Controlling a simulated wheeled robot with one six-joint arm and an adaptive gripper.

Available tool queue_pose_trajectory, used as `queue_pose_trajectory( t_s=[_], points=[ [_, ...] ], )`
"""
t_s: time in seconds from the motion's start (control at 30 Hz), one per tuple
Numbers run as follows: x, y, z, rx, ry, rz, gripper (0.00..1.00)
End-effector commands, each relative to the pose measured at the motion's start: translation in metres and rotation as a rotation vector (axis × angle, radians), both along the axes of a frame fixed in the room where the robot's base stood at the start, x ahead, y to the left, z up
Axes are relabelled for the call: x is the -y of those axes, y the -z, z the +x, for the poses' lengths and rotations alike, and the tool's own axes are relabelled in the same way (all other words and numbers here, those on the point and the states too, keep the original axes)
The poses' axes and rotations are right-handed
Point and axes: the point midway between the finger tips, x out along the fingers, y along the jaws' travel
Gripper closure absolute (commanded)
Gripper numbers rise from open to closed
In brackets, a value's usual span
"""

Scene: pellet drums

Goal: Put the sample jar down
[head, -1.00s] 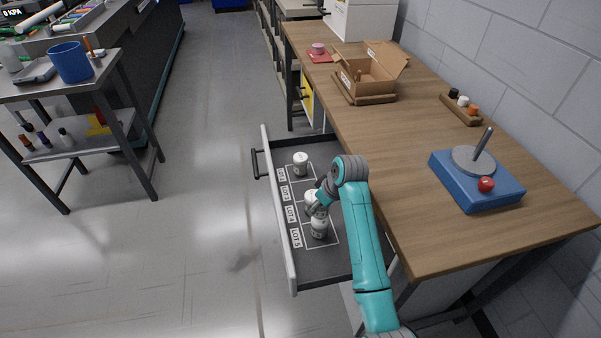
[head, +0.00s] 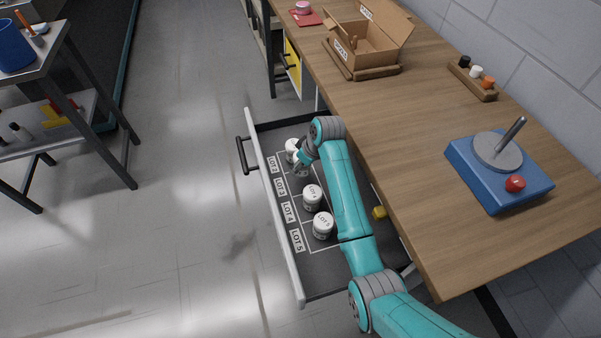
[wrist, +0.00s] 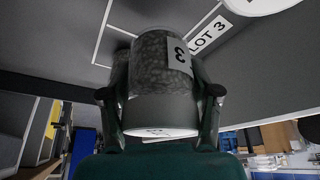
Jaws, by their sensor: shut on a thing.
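The sample jar (wrist: 160,70), clear with dark pellets, a white lid and a label "3", is between the fingers of my gripper (wrist: 160,105) in the wrist view. My gripper (head: 301,165) is shut on it over the open drawer (head: 335,268), close to the "LOT 3" label (wrist: 208,34). In the head view the held jar (head: 301,171) is partly hidden by my gripper. I cannot tell whether its base touches the drawer floor. White outlines mark the drawer floor.
One jar (head: 291,146) stands just beyond the held one; two others, one by LOT 4 (head: 312,196) and one by LOT 5 (head: 323,225), stand nearer. A small yellow object (head: 379,212) lies right of my arm. The wooden bench (head: 420,190) borders the drawer's right.

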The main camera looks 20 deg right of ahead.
Motion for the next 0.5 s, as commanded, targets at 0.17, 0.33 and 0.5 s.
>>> queue_pose_trajectory(
  t_s=[0.17, 0.33, 0.5],
  points=[
    [0.0, 0.016, 0.0, 0.0, -0.001, 0.0, 0.78],
    [0.0, 0.031, -0.001, -0.002, 0.0, 0.0, 0.78],
    [0.0, 0.051, 0.0, 0.0, 0.0, 0.0, 0.78]
  ],
)
